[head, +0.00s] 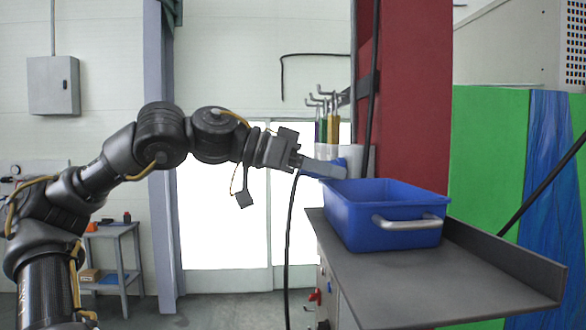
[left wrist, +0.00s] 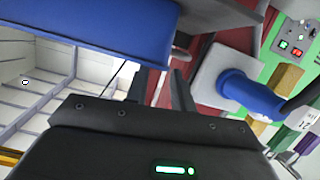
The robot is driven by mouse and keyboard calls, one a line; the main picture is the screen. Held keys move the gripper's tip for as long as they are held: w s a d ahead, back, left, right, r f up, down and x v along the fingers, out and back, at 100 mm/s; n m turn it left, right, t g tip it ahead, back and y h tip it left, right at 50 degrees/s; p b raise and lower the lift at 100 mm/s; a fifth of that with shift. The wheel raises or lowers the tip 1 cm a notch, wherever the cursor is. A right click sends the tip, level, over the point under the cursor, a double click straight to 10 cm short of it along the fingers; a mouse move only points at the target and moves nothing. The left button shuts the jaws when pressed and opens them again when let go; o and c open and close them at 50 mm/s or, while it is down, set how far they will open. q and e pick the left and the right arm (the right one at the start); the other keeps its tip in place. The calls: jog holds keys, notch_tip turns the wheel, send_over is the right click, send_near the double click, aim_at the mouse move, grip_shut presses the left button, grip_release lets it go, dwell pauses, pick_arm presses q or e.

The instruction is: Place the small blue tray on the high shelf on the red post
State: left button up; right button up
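The small blue tray (head: 352,222) sits upright on the dark grey shelf (head: 440,290) by the red post (head: 412,100). A metal handle is on its near side. My left gripper (head: 335,169) reaches in from the left, its tips close to the tray's far left rim. In the left wrist view, a blue wall of the tray (left wrist: 100,22) fills the upper left. There the two fingers of my left gripper (left wrist: 160,85) stand apart with nothing visible between them. Contact between fingertips and tray cannot be told. My right gripper is not in view.
Hex-key-like tools with coloured handles (head: 333,128) stand behind the tray beside the post. A blue cylindrical part on a pale plate (left wrist: 245,92) is near my left gripper. The shelf has a raised right edge; its front is bare. A dark cable (head: 290,235) hangs left of the shelf.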

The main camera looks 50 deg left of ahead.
pick_arm(q)
jog(key=b+v, duration=0.2)
jog(key=v, duration=0.6)
jog(key=shift+b, duration=0.3)
jog(key=shift+s+a, duration=0.1)
jog(key=shift+a, duration=0.05)
